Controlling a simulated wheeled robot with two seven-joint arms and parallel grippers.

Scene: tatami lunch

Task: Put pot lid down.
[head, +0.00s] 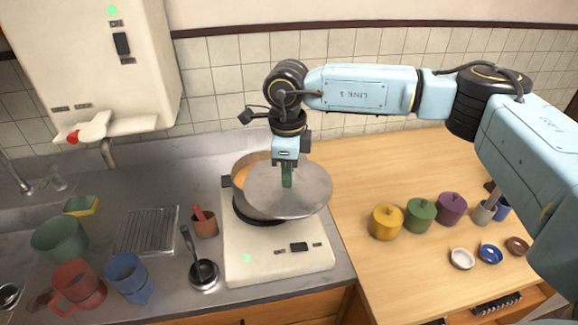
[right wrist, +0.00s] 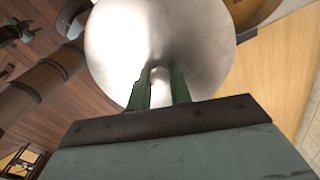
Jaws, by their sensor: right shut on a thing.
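The pot lid (head: 310,190) is a round, shiny grey metal disc in the head view, over the right part of the pot. My right gripper (head: 287,180) is shut on the lid's knob from above. The right wrist view shows the lid (right wrist: 205,40) large, with the knob (right wrist: 160,80) between the green fingers of the gripper (right wrist: 160,90). The pot (head: 238,168) stands on the white burner (head: 260,262); orange contents show at its uncovered left side. Whether the lid touches the pot's rim is unclear. My left gripper is not in view.
Right of the burner, the wooden counter has free room behind the yellow (head: 386,222), green (head: 420,214) and purple (head: 451,208) lidded jars. A ladle (head: 203,272) and a red-brown cup (head: 205,226) stand left of the burner. A drying rack (head: 146,232) lies further left.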

